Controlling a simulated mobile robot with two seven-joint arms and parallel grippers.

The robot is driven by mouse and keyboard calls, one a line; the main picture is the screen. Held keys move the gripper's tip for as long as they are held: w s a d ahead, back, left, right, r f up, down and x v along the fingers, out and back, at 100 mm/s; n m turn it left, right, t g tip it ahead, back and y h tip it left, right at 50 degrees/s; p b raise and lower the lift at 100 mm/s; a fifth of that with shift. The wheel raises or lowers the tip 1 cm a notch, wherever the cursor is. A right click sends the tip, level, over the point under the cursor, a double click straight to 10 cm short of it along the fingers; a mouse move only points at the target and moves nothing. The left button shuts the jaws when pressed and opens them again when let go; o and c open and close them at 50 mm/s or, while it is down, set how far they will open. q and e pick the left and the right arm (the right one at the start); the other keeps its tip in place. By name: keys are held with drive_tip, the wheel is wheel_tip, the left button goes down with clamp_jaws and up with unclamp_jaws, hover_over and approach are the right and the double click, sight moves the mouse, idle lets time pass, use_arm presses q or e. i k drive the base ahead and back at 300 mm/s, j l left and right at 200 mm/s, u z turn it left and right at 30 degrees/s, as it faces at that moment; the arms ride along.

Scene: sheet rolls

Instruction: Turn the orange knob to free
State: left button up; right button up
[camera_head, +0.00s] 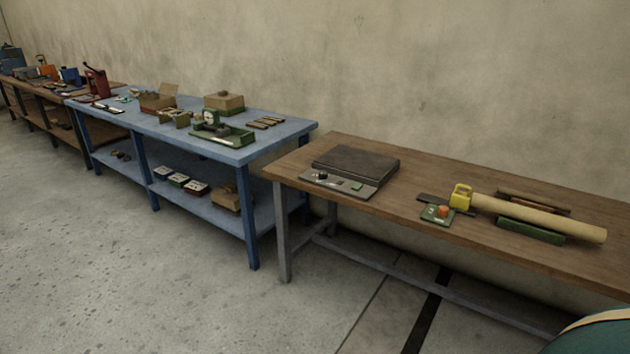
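A small orange knob (443,211) sits on a green plate (435,219) near the front edge of the brown wooden table at right. Its setting is too small to read. Just behind it stands a yellow block-like part (461,197) at the left end of a long tan roll (540,217). The roll lies across a green support (530,231). Neither of my grippers shows in the head view.
The brown table (400,172) also bears a dark flat device (355,165) with a grey control panel (338,184). A blue bench (250,152) with boxes and tools stands to the left. The concrete floor (150,270) in front is clear.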

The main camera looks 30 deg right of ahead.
sight(442, 211)
drive_tip(key=z, duration=1.7)
drive_tip(key=i+j+z, duration=0.15)
drive_tip(key=z, duration=0.35)
drive_tip(key=j+z, duration=0.3)
drive_tip(key=z, duration=0.2)
drive_tip(key=i+j+z, duration=0.15)
drive_tip(key=j, duration=0.35)
drive_tip(key=j+z, duration=0.2)
drive_tip(key=j, duration=0.35)
drive_tip(key=i, duration=0.05)
